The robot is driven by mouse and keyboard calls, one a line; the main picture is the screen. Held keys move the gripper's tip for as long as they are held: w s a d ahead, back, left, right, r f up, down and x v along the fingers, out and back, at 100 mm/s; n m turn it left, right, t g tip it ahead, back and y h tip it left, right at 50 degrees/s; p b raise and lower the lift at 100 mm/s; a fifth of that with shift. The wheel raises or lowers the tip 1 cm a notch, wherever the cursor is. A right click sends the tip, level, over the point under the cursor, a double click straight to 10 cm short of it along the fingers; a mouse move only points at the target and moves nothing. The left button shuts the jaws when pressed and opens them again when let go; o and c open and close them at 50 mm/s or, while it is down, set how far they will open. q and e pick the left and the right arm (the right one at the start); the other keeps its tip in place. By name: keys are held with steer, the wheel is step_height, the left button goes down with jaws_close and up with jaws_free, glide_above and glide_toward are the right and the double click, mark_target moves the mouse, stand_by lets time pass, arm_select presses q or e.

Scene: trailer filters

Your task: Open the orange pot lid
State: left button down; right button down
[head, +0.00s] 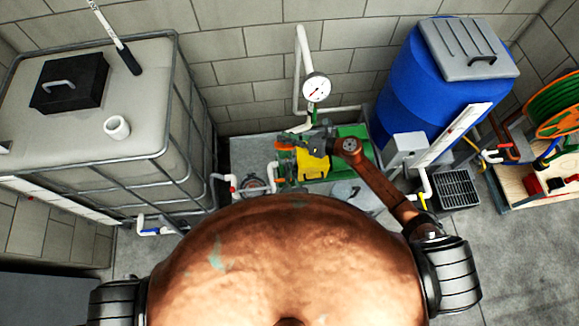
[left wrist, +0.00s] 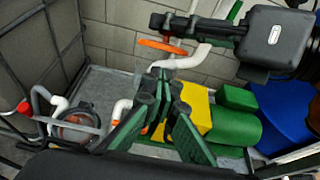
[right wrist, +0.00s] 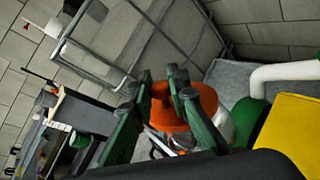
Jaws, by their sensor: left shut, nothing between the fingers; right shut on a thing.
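The orange lid (head: 285,145) is held by my right gripper (head: 298,139), near the yellow pump part. In the right wrist view the lid (right wrist: 203,103) lies at the green fingertips (right wrist: 161,76). In the left wrist view the lid (left wrist: 158,46) is seen nearly edge-on, apart from the clear round pot (left wrist: 80,126). The pot sits low at the left between white pipes, and also shows in the head view (head: 257,183). My left gripper (left wrist: 167,72) is shut and empty, to the right of the pot and below the lid. My body partly hides the left arm in the head view.
A yellow and green pump (left wrist: 198,108) is close on the right. White pipes (head: 301,60) with a gauge (head: 316,87) rise behind. A caged white tank (head: 120,90) stands left, a blue barrel (head: 400,75) right. Bare grey tray (left wrist: 95,85) shows around the pot.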

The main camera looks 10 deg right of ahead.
arm_select(q)
steer(key=x, duration=0.7)
steer(key=shift+w, duration=0.25)
